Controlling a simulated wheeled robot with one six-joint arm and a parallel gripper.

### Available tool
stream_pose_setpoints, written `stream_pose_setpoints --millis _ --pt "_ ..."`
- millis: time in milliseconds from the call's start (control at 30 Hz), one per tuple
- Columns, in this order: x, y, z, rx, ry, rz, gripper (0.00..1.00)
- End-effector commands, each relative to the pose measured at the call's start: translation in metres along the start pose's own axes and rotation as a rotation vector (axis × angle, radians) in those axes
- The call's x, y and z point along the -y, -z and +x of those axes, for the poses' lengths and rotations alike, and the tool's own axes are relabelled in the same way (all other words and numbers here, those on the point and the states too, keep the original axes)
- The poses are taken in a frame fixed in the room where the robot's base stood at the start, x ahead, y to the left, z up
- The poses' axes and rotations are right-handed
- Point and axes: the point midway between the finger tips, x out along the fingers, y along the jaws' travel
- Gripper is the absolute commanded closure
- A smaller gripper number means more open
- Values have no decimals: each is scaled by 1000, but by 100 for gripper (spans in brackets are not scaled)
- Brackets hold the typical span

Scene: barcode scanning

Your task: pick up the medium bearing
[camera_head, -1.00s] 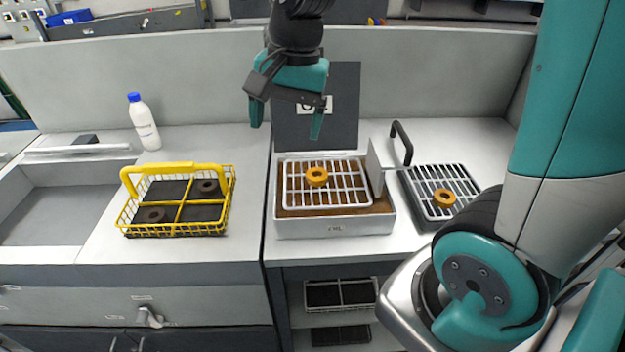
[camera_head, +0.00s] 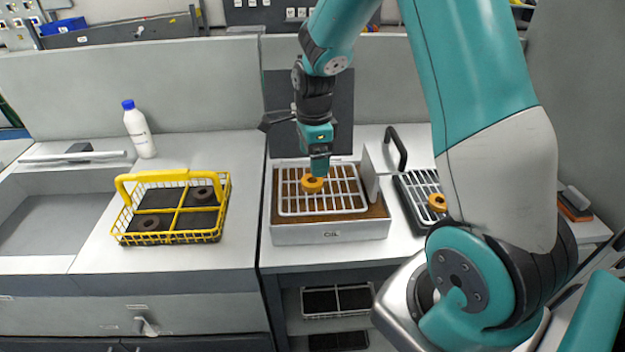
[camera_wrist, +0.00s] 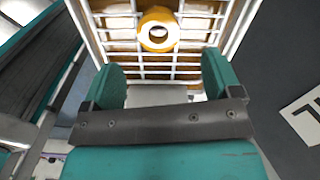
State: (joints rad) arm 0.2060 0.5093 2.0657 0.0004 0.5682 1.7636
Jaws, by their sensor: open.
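An orange ring-shaped bearing (camera_head: 312,184) lies on the white wire rack (camera_head: 345,209) of the oil box. A second orange bearing (camera_head: 438,202) lies on the grille of the dark tray to the right, partly close behind my arm. My gripper (camera_head: 320,172) points down just above the bearing on the oil box rack. In the wrist view, my gripper (camera_wrist: 165,80) is open and empty, and the orange bearing (camera_wrist: 157,29) shows ahead, beyond the fingertips.
The yellow wire basket (camera_head: 180,238) with its raised handle stands left on the counter. A black handle (camera_head: 397,147) and upright plate stand right of the oil box. A white bottle (camera_head: 140,134) stands at the back left. A dark panel (camera_head: 285,110) rises behind.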

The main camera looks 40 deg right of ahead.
Motion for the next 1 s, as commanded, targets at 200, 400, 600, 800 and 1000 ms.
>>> stream_pose_setpoints --millis 200,400,600,800,1000 --pt "-1 -1 14 0 -2 -2 16" --pt "-2 -4 44 -1 -4 -1 16" --pt "-1 -4 60 1 1 -1 16" --pt "-1 -4 61 1 2 -2 18" --pt "-1 -4 61 1 2 -2 64"
